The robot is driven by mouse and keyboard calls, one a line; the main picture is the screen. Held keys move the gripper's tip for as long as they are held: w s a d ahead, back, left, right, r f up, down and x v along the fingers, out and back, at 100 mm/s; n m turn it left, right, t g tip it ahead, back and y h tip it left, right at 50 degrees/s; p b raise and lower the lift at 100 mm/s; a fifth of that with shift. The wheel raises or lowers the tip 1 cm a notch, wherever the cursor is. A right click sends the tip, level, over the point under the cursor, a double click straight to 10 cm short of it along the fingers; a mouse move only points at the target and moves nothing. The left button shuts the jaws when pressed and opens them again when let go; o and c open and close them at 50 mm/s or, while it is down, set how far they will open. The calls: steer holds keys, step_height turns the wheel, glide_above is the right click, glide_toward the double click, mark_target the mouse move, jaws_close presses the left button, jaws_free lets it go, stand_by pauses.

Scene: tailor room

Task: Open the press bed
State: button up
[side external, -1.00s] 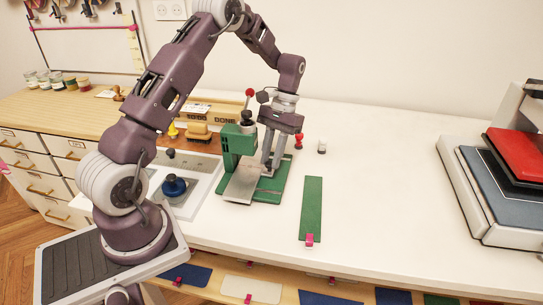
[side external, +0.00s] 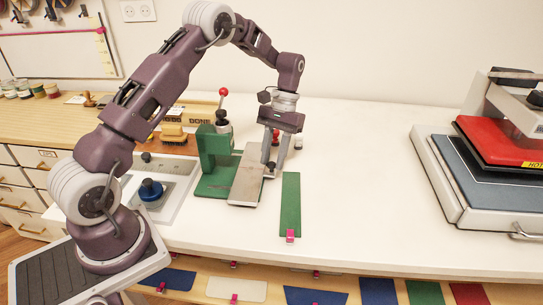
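The green press (side external: 215,150) stands on the white table, with a red-knobbed lever (side external: 222,92) on top. Its press bed (side external: 247,180), a flat silver plate, sticks out to the right of the green post, over the right part of the green base (side external: 215,188). My gripper (side external: 273,166) points down at the right edge of the plate, toward its far end. The fingertips are at or very close to the plate, beside a small dark part. I cannot tell whether they hold it or only touch it.
A green strip with a pink clip (side external: 290,205) lies just right of the bed. A blue-knobbed tool on a grey tray (side external: 151,190) is at the left. A red and grey heat press (side external: 490,150) stands far right. The table between is clear.

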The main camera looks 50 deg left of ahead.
steer(key=v, duration=0.7)
steer(key=s+d+r+m+t+y, duration=0.1)
steer(key=s+d+r+t, duration=0.1)
steer(key=s+d+r, duration=0.45)
steer(key=s+d+r+m+t, duration=0.1)
steer(key=s+r+t, duration=0.25)
steer(key=r, duration=0.55)
steer(key=s+d+f+m+t, duration=0.1)
steer(key=s+d+t, duration=0.3)
steer(key=s, duration=1.4)
steer(key=shift+s+d+m+y, duration=0.25)
steer(key=shift+m+y, duration=0.15)
steer(key=shift+m, duration=0.4)
